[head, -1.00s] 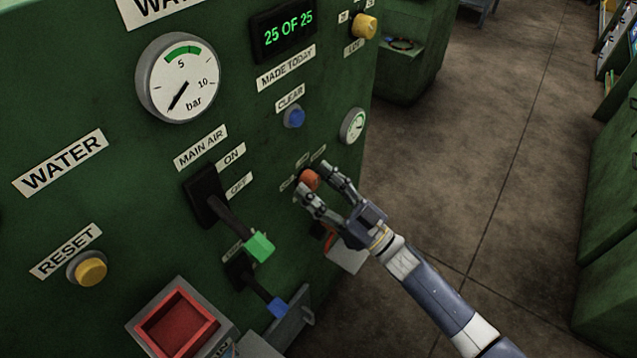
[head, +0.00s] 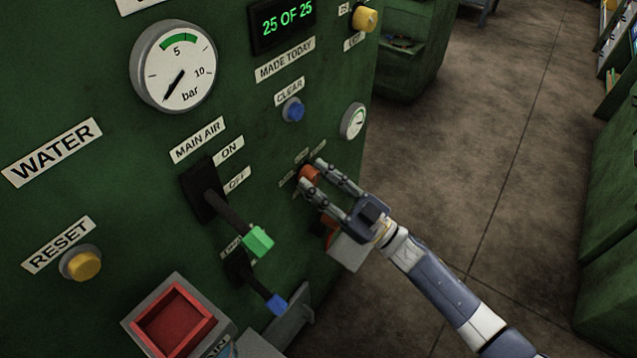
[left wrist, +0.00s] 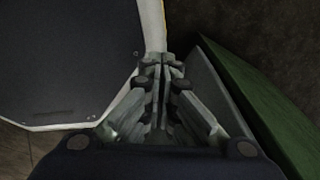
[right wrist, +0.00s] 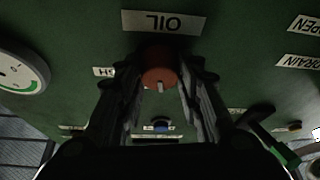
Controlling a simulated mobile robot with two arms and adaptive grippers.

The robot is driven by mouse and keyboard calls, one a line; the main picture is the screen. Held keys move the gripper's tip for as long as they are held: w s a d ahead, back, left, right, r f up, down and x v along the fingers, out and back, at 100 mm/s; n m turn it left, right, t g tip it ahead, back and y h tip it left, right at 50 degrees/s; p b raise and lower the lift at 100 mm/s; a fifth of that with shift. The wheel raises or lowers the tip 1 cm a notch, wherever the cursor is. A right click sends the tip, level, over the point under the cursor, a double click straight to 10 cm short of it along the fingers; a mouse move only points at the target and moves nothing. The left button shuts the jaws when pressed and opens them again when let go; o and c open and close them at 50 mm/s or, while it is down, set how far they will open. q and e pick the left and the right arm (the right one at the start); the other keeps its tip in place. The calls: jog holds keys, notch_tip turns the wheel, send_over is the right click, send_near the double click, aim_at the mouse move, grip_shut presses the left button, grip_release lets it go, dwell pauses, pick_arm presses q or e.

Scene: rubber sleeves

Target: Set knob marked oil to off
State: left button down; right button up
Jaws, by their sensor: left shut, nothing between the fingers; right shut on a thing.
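The oil knob (right wrist: 158,66) is a round orange-red knob on the green panel. In the right wrist view it sits beside the OIL label (right wrist: 162,21), which appears upside down. In the head view the knob (head: 309,175) is partly covered by my right gripper (head: 311,173). My right gripper (right wrist: 160,82) is shut on the knob, one finger on each side. The small labels around the knob are too small or covered to read its setting. My left gripper (left wrist: 162,80) is shut and empty, seen only in the left wrist view, away from the knob.
On the panel, a main air lever with a green handle (head: 258,242) and a blue-handled lever (head: 276,304) stick out left of my right gripper. A blue clear button (head: 293,110) and a small gauge (head: 353,121) are above. Open floor (head: 470,150) lies right.

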jog(key=n+g+b, duration=0.1)
jog(key=n, duration=0.2)
jog(key=n+g+y+b, duration=0.1)
jog(key=n+g, duration=0.1)
jog(key=n, duration=0.1)
jog(key=shift+f, duration=0.1)
jog(key=shift+n+g+b, duration=0.4)
jog(key=shift+n+g, duration=0.6)
jog(key=shift+n, duration=1.5)
jog(key=o, duration=1)
jog(key=shift+d, duration=0.15)
jog(key=v, duration=1.1)
jog(key=shift+d, duration=0.45)
